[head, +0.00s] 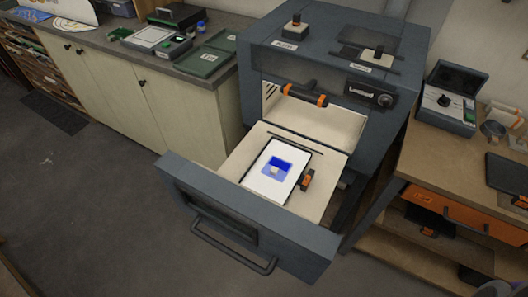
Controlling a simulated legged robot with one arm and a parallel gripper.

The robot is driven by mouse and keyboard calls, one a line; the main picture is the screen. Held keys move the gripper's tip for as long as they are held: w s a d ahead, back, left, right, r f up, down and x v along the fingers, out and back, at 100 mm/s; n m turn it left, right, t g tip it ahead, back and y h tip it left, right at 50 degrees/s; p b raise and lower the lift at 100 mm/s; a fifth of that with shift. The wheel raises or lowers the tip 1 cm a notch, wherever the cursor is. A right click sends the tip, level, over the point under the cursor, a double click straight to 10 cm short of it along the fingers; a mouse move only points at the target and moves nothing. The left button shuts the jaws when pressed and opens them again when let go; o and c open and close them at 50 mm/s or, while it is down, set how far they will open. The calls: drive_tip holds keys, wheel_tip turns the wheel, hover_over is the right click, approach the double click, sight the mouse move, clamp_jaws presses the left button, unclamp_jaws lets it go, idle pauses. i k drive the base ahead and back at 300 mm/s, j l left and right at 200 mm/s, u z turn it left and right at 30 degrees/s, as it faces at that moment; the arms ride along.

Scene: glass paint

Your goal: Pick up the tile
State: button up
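A white rectangular tile (262,187) with a blue patch and a small pale mark lies flat in the pulled-out drawer of the grey kiln. Under it is a dark-edged plate or tray with an orange and black grip (307,180) on its right side. The drawer (240,165) has a pale bed and a thick grey front with a long bar handle (232,246). Whether the blue patch is painted on or a separate piece, I cannot tell. My gripper is not in view.
The kiln body (395,130) stands behind the drawer. A counter with green cases (205,62) is at left. A wooden workbench (455,165) with a grey device (448,98) and an orange drawer (460,212) is at right.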

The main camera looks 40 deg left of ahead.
sight(276, 168)
drive_tip(key=u, duration=1.7)
drive_tip(key=l+u, duration=0.6)
drive_tip(key=u, duration=0.15)
drive_tip(key=l+u, duration=0.35)
